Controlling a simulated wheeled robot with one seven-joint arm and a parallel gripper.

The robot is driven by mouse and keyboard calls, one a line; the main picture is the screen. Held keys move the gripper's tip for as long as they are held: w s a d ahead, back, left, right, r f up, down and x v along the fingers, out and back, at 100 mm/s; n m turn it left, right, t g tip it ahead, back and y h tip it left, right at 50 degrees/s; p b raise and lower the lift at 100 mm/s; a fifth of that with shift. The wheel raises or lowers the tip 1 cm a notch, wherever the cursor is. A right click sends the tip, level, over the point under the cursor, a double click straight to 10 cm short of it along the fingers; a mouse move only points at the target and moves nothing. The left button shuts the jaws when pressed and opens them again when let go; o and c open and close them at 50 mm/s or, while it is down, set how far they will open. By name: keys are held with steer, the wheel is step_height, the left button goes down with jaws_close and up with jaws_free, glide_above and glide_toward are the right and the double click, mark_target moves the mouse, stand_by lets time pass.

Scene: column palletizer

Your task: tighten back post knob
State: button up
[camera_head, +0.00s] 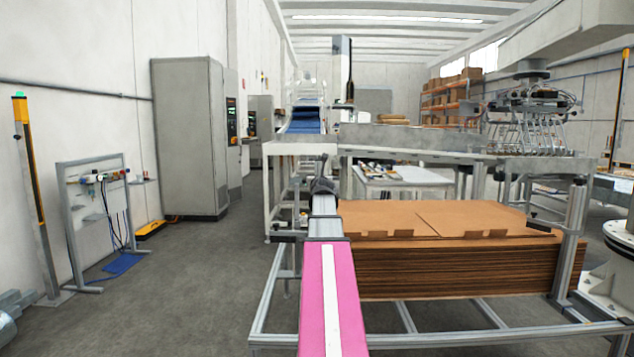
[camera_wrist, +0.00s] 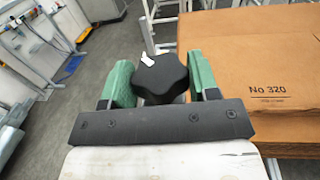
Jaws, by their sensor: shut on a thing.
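The back post knob (camera_wrist: 160,77) is a black lobed knob in the wrist view, between the two green fingers of my gripper (camera_wrist: 160,82). My gripper is shut on it, with one finger at its left side and one at its right. In the head view the dark knob and gripper end (camera_head: 323,186) show at the far end of my arm, at the left rear corner of the cardboard stack. They are small there, and my arm hides most of the post.
A stack of flat cardboard sheets (camera_head: 440,265) lies just right of my arm on a metal frame (camera_head: 272,300). A conveyor frame (camera_head: 285,148) stands behind. Open floor (camera_head: 200,280) lies to the left, towards a grey cabinet (camera_head: 185,135) and a pneumatic stand (camera_head: 100,180).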

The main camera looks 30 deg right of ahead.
steer(key=o, duration=0.9)
steer(key=shift+s, duration=0.1)
steer(key=v, duration=1)
steer(key=shift+s+a, duration=0.1)
steer(key=shift+s, duration=0.15)
